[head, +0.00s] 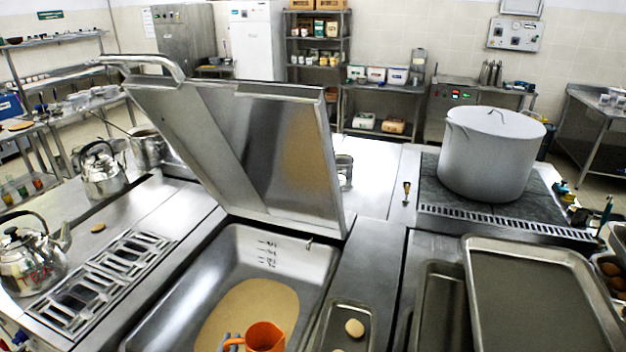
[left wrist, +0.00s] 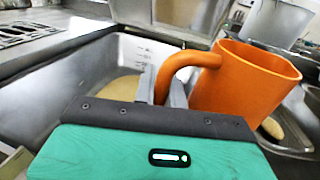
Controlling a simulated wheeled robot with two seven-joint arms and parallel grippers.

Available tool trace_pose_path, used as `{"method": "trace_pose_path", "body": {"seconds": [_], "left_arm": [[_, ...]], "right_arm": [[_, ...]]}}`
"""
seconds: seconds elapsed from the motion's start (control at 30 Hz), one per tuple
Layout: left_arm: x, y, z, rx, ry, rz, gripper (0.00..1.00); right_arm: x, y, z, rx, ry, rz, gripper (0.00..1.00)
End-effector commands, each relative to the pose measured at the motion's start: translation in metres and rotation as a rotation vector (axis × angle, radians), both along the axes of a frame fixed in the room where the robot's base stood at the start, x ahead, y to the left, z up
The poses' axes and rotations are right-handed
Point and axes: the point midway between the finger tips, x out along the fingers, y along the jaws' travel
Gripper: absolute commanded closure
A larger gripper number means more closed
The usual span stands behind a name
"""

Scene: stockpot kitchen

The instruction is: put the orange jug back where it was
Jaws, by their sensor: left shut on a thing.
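The orange jug (head: 264,337) shows at the bottom edge of the head view, over the front of the open metal pan (head: 318,262). In the left wrist view the jug (left wrist: 245,80) is large and close, with its open top upward and slightly tilted. My left gripper (left wrist: 163,88) is shut on the jug's handle. In the head view only a small part of the left gripper (head: 233,343) shows beside the jug. The jug's bottom is hidden there. My right gripper is in neither view.
The pan's large lid (head: 250,150) stands raised behind it. A tan layer (head: 250,310) lies in the pan. Kettles (head: 30,262) stand at left, a big stockpot (head: 490,155) at back right. Trays (head: 540,300) lie at right; a small tray (head: 330,338) holds round pieces.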

Motion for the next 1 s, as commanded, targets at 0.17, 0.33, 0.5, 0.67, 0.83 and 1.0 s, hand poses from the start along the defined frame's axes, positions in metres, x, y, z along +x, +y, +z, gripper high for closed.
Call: {"method": "trace_pose_path", "body": {"seconds": [0.17,0.33,0.5,0.67,0.83,1.0], "left_arm": [[-0.028,-0.008,0.017,-0.008,0.000,0.026,1.00],[-0.051,-0.006,0.039,-0.006,0.000,0.050,1.00],[-0.073,0.001,0.062,-0.005,-0.001,0.073,1.00],[-0.089,0.007,0.080,-0.002,-0.001,0.087,1.00],[-0.096,0.012,0.091,0.000,-0.002,0.093,1.00],[-0.098,0.012,0.094,0.001,-0.001,0.095,1.00]], "right_arm": [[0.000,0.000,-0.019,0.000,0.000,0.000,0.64],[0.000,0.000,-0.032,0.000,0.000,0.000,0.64],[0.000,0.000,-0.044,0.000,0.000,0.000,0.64],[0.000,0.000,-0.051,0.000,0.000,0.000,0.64],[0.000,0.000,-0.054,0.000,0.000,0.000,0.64],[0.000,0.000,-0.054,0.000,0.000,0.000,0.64]]}}
